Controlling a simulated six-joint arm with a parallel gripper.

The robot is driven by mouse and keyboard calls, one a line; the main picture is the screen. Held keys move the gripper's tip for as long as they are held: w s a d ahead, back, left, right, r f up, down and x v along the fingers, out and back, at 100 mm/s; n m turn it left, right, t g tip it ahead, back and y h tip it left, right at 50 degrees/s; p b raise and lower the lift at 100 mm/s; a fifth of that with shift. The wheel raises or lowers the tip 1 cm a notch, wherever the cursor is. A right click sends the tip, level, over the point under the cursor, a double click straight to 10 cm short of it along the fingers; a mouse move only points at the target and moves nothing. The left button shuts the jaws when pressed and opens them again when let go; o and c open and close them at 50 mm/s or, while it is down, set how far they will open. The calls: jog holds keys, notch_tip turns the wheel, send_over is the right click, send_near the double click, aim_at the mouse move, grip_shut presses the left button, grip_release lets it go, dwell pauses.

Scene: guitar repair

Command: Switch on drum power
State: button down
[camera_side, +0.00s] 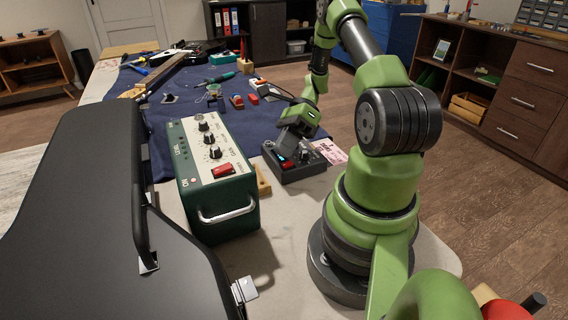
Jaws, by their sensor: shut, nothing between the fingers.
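A small dark control box (297,172) lies on the table with what look like knobs on top and a small red part (287,164) at its left. My gripper (283,150) is shut and empty. It points down over the left part of this box, at or just above its top; I cannot tell if it touches. A small blue glow shows near the fingertips. Left of it stands a green box (225,218) with a pale panel, several black knobs and a red switch (223,170). I cannot read which control is the drum power.
A large black case (85,200) fills the left front. A guitar neck (165,75) and hand tools lie on the blue cloth (180,108) behind. A pink paper (329,152) lies right of the control box. A wooden piece (263,181) lies between the two boxes.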

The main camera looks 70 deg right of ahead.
aim_at(288, 161)
jog(key=shift+s+d+r, duration=0.15)
jog(key=shift+r, duration=1.1)
jog(key=shift+s+d+r, duration=0.1)
jog(key=shift+d+r, duration=0.05)
jog(key=shift+r, duration=1.1)
jog(key=w+a+r+n+g+h, duration=0.15)
jog(key=a+r+n+h, duration=0.45)
jog(key=a+r+n, duration=0.65)
jog(key=s+a+r+n+t+h, duration=0.2)
jog(key=s+a+r+n+t, duration=0.4)
jog(key=n, duration=0.6)
jog(key=shift+a+r, duration=0.45)
jog(key=shift+a, duration=0.35)
